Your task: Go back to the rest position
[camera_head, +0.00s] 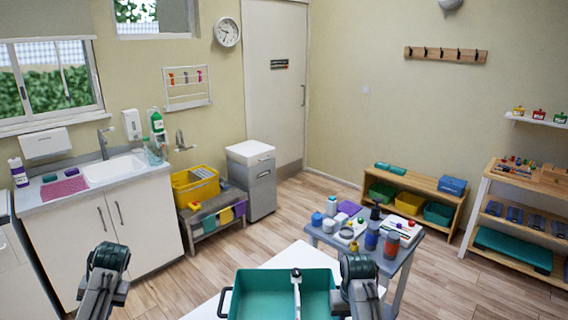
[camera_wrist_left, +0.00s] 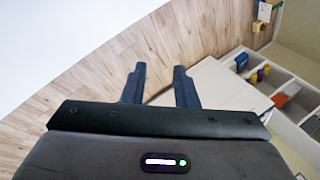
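My left gripper (camera_wrist_left: 159,86) shows in the left wrist view with its two dark fingers apart and nothing between them. Wooden floor and a white cabinet side lie beyond the fingertips. In the head view a link of my left arm stands at the bottom left, and a link of my right arm stands at the bottom, right of centre. Both gripper ends are out of the head view. A teal tray (camera_head: 262,283) with a dark side handle lies at the bottom centre, between my arms. A pale upright piece with a dark knob stands in it.
The tray is on a white surface (camera_head: 300,256). Just beyond is a grey table (camera_head: 398,262) crowded with bottles and jars. A sink counter (camera_head: 112,180) stands left, a drawer unit (camera_head: 262,192) by the door, and shelves (camera_head: 495,208) right. Floor between them is clear.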

